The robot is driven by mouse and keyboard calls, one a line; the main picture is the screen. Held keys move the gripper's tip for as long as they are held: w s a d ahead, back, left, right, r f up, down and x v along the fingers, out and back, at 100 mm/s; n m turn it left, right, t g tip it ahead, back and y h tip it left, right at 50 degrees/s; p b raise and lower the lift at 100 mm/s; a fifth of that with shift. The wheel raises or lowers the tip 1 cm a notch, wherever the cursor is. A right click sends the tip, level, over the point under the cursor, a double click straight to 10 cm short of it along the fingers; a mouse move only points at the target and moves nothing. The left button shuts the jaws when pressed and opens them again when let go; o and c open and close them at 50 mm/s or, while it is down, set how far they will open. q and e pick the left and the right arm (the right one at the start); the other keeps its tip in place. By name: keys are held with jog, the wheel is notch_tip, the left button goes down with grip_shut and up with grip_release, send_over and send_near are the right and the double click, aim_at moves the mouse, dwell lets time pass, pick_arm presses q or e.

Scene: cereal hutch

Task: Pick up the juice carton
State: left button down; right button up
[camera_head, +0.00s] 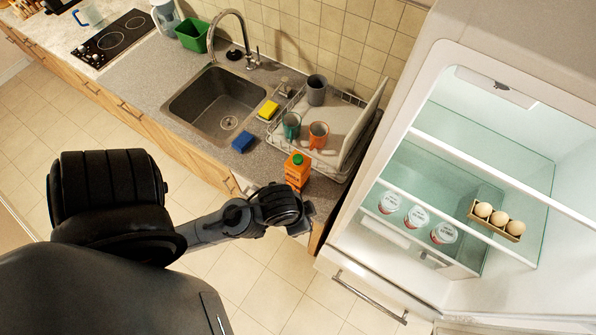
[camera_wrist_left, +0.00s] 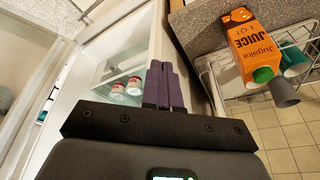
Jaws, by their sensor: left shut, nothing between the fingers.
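The orange juice carton (camera_head: 297,171) with a green cap stands upright on the grey counter near its right end, in front of the dish rack. It also shows in the left wrist view (camera_wrist_left: 253,50), at the upper right. My left gripper (camera_head: 301,226) is just in front of the carton, at the counter's front edge, partly hidden by its own wrist. In the left wrist view its dark fingers (camera_wrist_left: 164,88) are together and empty, with the carton off to their right and apart from them. My right gripper is not in view.
The dish rack (camera_head: 350,168) holds orange, teal and grey cups behind the carton. A blue sponge (camera_head: 243,142) and a yellow sponge (camera_head: 268,110) lie near the sink (camera_head: 216,101). The open fridge (camera_head: 338,238) stands close on the right, with eggs (camera_head: 498,218) and yogurt cups (camera_head: 416,216) inside.

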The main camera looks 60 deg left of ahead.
pick_arm(q)
grip_release()
jog(key=shift+d, duration=0.1)
dwell(0.4)
